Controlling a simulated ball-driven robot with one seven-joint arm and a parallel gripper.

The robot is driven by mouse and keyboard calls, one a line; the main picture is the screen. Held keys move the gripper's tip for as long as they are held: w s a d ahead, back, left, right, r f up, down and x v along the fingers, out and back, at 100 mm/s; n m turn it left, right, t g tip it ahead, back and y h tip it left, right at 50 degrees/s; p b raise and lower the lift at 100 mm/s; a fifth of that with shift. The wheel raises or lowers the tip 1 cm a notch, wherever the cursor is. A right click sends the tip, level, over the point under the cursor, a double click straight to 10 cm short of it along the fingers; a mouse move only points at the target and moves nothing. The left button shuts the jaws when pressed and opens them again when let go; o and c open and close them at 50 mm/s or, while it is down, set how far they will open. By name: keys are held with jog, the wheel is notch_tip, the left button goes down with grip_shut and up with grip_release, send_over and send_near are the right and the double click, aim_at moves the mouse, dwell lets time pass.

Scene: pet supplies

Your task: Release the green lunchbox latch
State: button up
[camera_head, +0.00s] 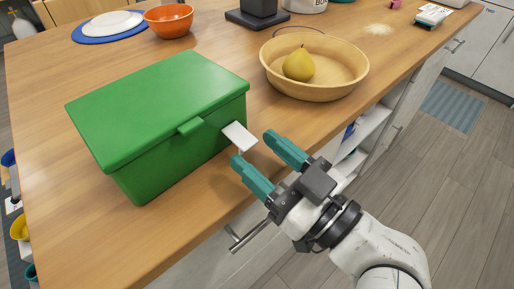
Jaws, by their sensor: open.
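A green lunchbox (165,115) stands on the wooden counter at the left, its lid closed. A small green latch tab (190,127) sits on the lid's front edge. A white flat piece (239,136) sticks out from the box's front near its right corner; I cannot tell what it is fixed to. My gripper (253,152) has teal fingers spread apart, in front of the box's right end by the counter's edge. The white piece lies just beyond the fingertips; whether they touch it is unclear. No object shows between the fingers.
A wooden bowl (342,85) with a yellow pear (299,64) stands right of the lunchbox, near my gripper. An orange bowl (168,20) and a white plate (108,24) on a blue one are farther back. The counter (62,225) left of the box is clear.

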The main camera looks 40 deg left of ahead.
jog(key=d+f, duration=0.1)
jog(key=d, duration=0.8)
jog(key=shift+d+f, duration=0.15)
